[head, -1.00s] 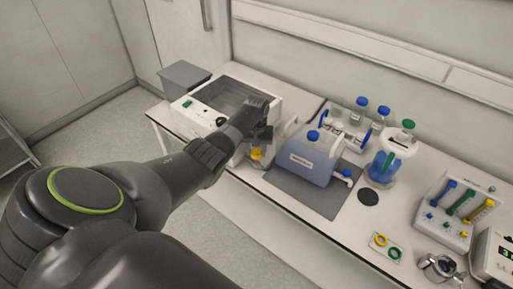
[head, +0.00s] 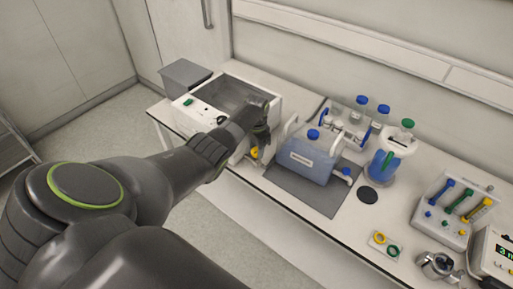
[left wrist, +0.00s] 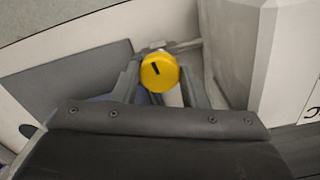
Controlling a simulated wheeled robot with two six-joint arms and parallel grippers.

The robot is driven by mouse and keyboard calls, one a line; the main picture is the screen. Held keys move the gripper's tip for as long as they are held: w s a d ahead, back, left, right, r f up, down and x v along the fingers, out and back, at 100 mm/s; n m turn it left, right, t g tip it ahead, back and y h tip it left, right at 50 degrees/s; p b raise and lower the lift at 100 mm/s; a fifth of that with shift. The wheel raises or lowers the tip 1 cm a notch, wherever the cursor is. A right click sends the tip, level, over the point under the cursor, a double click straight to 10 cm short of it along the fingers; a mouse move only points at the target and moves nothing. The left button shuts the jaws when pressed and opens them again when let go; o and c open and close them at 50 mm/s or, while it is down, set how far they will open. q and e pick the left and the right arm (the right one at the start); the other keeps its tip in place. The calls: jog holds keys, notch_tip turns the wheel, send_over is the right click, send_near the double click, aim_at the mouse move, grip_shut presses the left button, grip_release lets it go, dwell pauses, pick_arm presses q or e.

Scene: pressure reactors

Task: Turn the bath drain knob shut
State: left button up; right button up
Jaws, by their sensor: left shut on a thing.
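The bath drain knob (head: 254,153) is a yellow round knob low on the front of the white water bath (head: 243,97), near its right end. In the left wrist view the knob (left wrist: 160,72) faces me, with a short dark tilted mark on it. My left gripper (head: 260,145) is at the knob, shut on it; its fingers show on either side of the knob in the wrist view (left wrist: 160,85). The drain itself is hidden. My right gripper is not in view.
A blue-grey jug (head: 310,160) stands on a dark mat (head: 318,196) just right of my left gripper. Blue-capped bottles stand in a rack behind it. A grey bin (head: 185,75) sits left of the bath. The bench front edge runs below the knob.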

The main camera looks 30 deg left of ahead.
aim_at(256, 150)
pick_arm(q)
jog(key=shift+r+m, duration=0.1)
jog(key=shift+m, duration=0.5)
jog(key=o, duration=1)
jog(key=shift+c, duration=0.2)
jog(key=shift+r, duration=0.5)
notch_tip(256, 150, up, 16)
jog(key=b, duration=0.1)
jog(key=shift+r, duration=0.2)
jog(key=shift+f, duration=0.15)
